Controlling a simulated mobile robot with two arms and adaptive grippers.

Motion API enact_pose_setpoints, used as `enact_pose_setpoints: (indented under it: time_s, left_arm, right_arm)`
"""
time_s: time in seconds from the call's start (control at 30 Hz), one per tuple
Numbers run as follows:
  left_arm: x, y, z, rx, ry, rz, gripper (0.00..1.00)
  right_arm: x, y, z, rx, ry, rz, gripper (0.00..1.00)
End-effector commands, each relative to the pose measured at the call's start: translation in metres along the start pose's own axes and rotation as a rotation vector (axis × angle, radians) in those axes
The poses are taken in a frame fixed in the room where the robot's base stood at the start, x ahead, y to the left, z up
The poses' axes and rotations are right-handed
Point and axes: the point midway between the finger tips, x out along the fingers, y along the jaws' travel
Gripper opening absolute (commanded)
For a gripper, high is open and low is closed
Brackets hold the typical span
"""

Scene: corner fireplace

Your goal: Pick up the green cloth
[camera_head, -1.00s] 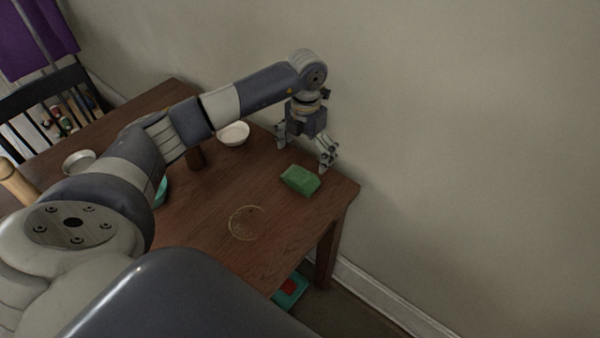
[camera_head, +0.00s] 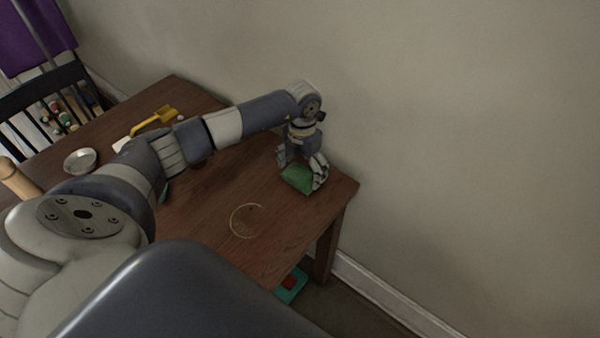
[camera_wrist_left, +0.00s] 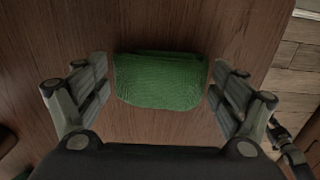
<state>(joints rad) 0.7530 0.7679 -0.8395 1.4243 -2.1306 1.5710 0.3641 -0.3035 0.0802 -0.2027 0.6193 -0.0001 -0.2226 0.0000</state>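The green cloth (camera_head: 297,179) is a small folded block on the brown wooden table (camera_head: 205,225), near its far right corner. My left gripper (camera_head: 303,176) is lowered over it, one finger on each side. In the left wrist view the cloth (camera_wrist_left: 160,82) lies between the two open fingers of the left gripper (camera_wrist_left: 160,92). A narrow gap shows on the left side and the right finger is very close to the cloth. The cloth still rests on the table.
A thin ring-shaped outline (camera_head: 246,220) lies on the table in front of the cloth. A metal bowl (camera_head: 80,161) and a yellow object (camera_head: 155,120) are at the left. The wall is close behind the table's right corner. A teal item (camera_head: 291,285) is below the table edge.

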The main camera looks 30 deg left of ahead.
Motion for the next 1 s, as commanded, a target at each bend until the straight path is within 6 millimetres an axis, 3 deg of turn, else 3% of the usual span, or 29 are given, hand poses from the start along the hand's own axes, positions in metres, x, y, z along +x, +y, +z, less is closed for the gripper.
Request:
enact_pose_setpoints:
  time_s: [0.13,0.43,0.73,1.0]
  left_arm:
    - [0.001,0.0,-0.001,0.0,0.002,0.001,0.68]
    - [-0.002,0.0,0.0,0.0,0.001,0.001,0.68]
    - [-0.035,0.001,0.0,0.001,-0.002,0.002,0.68]
    - [-0.038,-0.064,-0.02,0.009,-0.001,-0.002,0.68]
  right_arm:
    - [0.0,0.002,0.008,0.0,-0.012,0.003,0.29]
    - [0.001,0.005,-0.002,0.002,0.005,0.006,0.29]
    - [0.011,0.003,-0.006,0.004,0.013,0.004,0.29]
    - [0.023,-0.002,-0.005,0.006,0.012,-0.002,0.29]
